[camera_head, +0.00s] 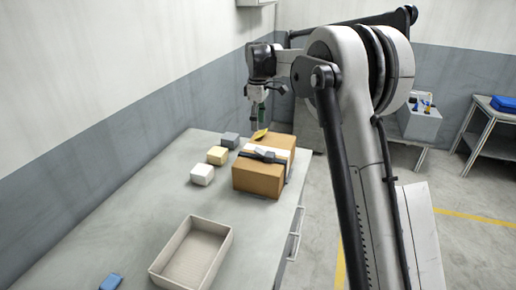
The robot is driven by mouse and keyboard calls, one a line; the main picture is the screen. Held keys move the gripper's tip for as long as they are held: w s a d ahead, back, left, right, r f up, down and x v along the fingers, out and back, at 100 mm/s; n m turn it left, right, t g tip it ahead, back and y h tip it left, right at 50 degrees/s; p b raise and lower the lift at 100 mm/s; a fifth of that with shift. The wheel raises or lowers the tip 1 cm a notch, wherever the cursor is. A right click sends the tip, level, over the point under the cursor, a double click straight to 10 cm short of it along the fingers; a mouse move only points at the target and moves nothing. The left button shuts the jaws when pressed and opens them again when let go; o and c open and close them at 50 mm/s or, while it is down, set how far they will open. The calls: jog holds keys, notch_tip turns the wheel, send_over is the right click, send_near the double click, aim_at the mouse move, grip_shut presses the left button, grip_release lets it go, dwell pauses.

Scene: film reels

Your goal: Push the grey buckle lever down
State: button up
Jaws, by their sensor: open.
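A brown cardboard box (258,180) stands on the grey table, with a white band across its top and a black strap over it. The grey buckle (265,153) sits on the strap on top of the box. Its lever is too small to tell whether it is raised or down. My gripper (257,122) is open and points down above the far left end of the box, behind the buckle and apart from it. A small yellow piece (260,134) shows just under the gripper at the box's far edge; I cannot tell whether they touch.
A white block (202,174), a cream block (217,155) and a dark grey block (230,140) stand left of the box. An open beige tray (223,236) and a blue block (111,282) lie nearer. The table between tray and box is clear. A wall borders the left.

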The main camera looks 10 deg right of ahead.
aim_at(258, 150)
notch_tip(258, 150, down, 12)
jog(key=shift+r+p, duration=0.2)
jog(key=shift+p, duration=0.25)
